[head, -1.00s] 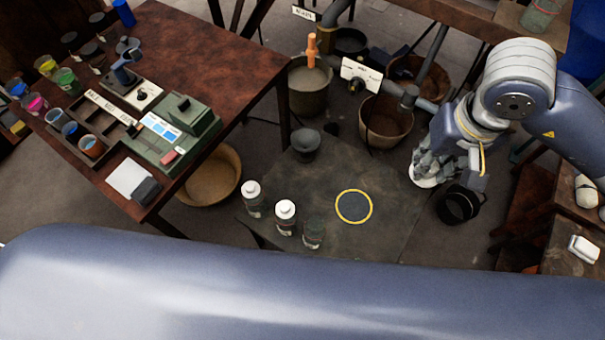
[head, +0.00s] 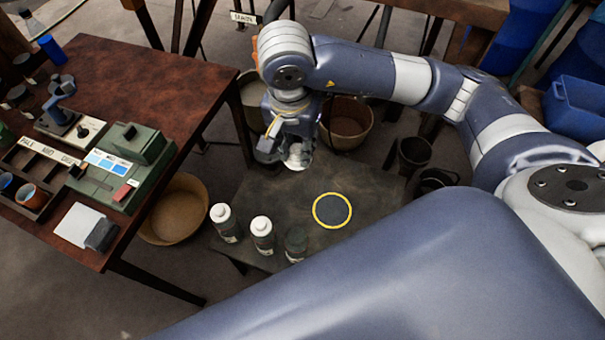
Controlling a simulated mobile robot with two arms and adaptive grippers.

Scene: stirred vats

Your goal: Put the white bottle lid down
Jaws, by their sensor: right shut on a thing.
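My right gripper (head: 294,158) is shut on the white bottle lid (head: 299,158), which shows below the fingers, partly covered by them. It is over the back part of the low dark table (head: 365,185); I cannot tell its exact height above it. A bottle without a white lid (head: 296,243) stands near the table's front edge, beside two white-capped bottles (head: 262,236) (head: 224,222). A yellow-ringed dark disc (head: 332,210) lies on the table to the right of the bottles. My left gripper is not in view.
A red-brown table (head: 150,75) with a green device (head: 125,165) stands at the left. A tan basin (head: 174,210) is on the floor between the tables. A brown vat (head: 347,120) and dark buckets (head: 413,152) stand behind and right. The low table's right part is bare.

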